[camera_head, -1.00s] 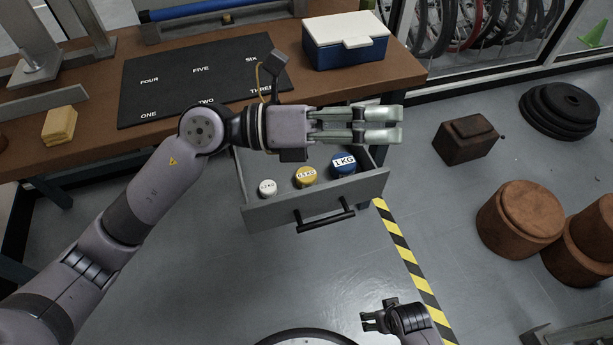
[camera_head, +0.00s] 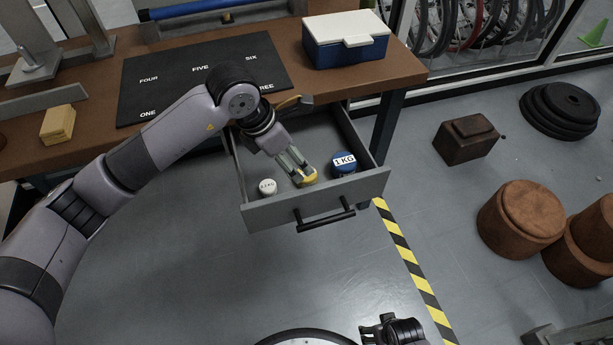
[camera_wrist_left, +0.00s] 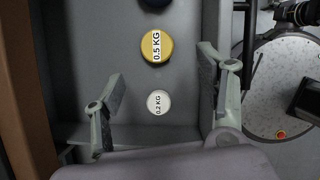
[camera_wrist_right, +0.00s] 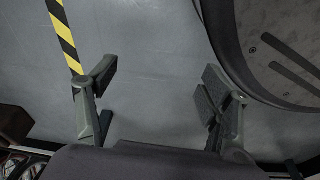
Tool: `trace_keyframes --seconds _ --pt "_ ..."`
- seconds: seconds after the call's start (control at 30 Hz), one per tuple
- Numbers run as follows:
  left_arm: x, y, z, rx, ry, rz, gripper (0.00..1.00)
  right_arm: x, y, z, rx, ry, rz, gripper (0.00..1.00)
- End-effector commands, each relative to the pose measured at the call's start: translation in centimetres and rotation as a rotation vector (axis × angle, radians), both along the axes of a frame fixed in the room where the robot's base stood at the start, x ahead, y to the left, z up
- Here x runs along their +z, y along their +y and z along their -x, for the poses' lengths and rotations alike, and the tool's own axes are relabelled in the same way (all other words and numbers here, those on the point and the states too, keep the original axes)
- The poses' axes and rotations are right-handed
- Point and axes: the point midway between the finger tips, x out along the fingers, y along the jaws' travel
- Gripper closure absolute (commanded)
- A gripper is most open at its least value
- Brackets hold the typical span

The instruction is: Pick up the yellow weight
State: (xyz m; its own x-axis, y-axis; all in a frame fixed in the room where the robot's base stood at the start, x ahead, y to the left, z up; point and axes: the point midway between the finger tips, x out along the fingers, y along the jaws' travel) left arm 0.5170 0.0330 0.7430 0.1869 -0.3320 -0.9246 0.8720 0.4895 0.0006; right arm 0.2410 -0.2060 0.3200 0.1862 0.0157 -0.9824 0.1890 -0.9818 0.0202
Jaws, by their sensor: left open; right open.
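The yellow weight (camera_head: 308,178), round and labelled 0.5 KG, sits in the open drawer between the white 0.2 KG weight (camera_head: 267,187) and the blue 1 KG weight (camera_head: 343,163). My left gripper (camera_head: 302,172) is open above the drawer and partly covers the yellow weight in the head view. In the left wrist view, the yellow weight (camera_wrist_left: 157,46) lies beyond the open fingertips, and the white weight (camera_wrist_left: 158,102) lies between the fingers. Nothing is held. My right gripper (camera_wrist_right: 155,85) is open and empty over the floor.
The drawer (camera_head: 262,217) has raised walls and a black front handle (camera_head: 326,218). The workbench (camera_head: 405,72) above holds a black mat (camera_head: 150,85) and a blue box with a white lid (camera_head: 346,45).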

Motion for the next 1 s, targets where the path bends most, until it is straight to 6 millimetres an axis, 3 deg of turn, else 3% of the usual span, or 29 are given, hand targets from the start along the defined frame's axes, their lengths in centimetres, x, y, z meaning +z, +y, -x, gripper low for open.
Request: trace_keyframes --seconds 0.1,0.37,0.7,1.0 --pt "-2.1 -0.8 -0.4 0.000 0.003 0.002 0.34 0.4 0.0 -0.4 -0.001 -0.004 0.000 0.27" --pt "-4.0 -1.5 -0.8 -0.001 0.001 0.002 0.34 0.9 0.0 -0.7 -0.002 -0.005 0.001 0.27" --pt "-8.1 -2.8 -2.1 -0.001 0.001 0.003 0.34 1.9 0.2 -1.6 -0.003 -0.015 -0.001 0.27" --pt "-8.4 -2.9 -2.2 -0.001 0.000 0.001 0.34 2.4 0.2 -1.6 -0.004 -0.015 -0.002 0.27"
